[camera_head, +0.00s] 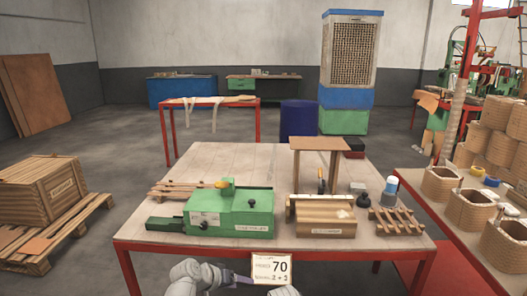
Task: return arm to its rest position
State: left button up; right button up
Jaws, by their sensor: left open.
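My left arm comes in at the bottom edge, pale grey and folded low in front of the worktable (270,165). My left gripper (238,279) is small and partly cut off there, just below the table's front edge. It is open, and I see nothing held in it. A pale rounded part of mine shows at the bottom edge to its right. My right gripper does not show.
On the worktable stand a green machine (230,213), a wooden block fixture (322,217), a small wooden stand (319,145) and wooden slats (396,220). A sign (271,269) hangs at its front edge. A crate (42,184) sits left.

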pick_arm(q)
jog(key=s+d+f+m+g+y, duration=0.1)
jog(key=s+f+m+g+y, duration=0.2)
jog(key=s, duration=0.7)
jog(key=s+d+f+m+g+y, duration=0.1)
jog(key=s+d+f+g+y, duration=0.25)
jog(key=s, duration=0.55)
notch_tip(320, 180, up, 17)
jog(key=a+p, duration=0.2)
jog(key=p, duration=1.4)
jog(key=shift+y+p, duration=0.35)
jog(key=shift+y, duration=0.1)
